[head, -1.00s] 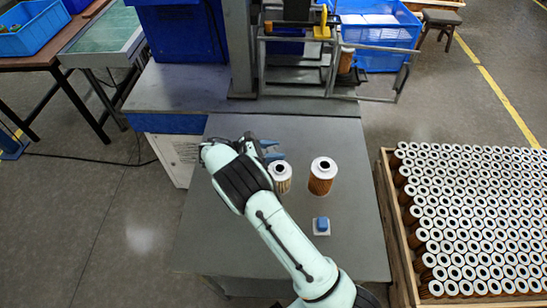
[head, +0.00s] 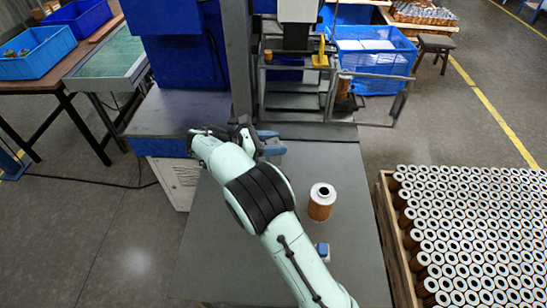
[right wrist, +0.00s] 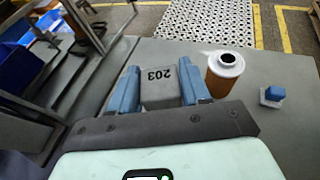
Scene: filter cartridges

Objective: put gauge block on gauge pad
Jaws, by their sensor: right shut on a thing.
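A grey block marked 203 (right wrist: 160,88) sits between the two blue fingers of my right gripper (right wrist: 158,70), which is shut on it. I take it for the gauge block. In the head view my right gripper (head: 271,142) is near the far side of the grey table, and a bit of the grey block (head: 275,156) shows at the fingers. A small blue block (head: 323,248) stands on a white pad near my forearm; the blue block (right wrist: 276,92) and white pad (right wrist: 266,101) also show in the right wrist view. I cannot tell whether this pad is the gauge pad. My left gripper is out of view.
A brown filter cartridge with a white top (head: 322,198) stands on the grey table (head: 350,230), also in the right wrist view (right wrist: 226,76). A grey machine frame (head: 330,100) stands behind the table. A wooden crate (head: 384,210) of many cartridges is right.

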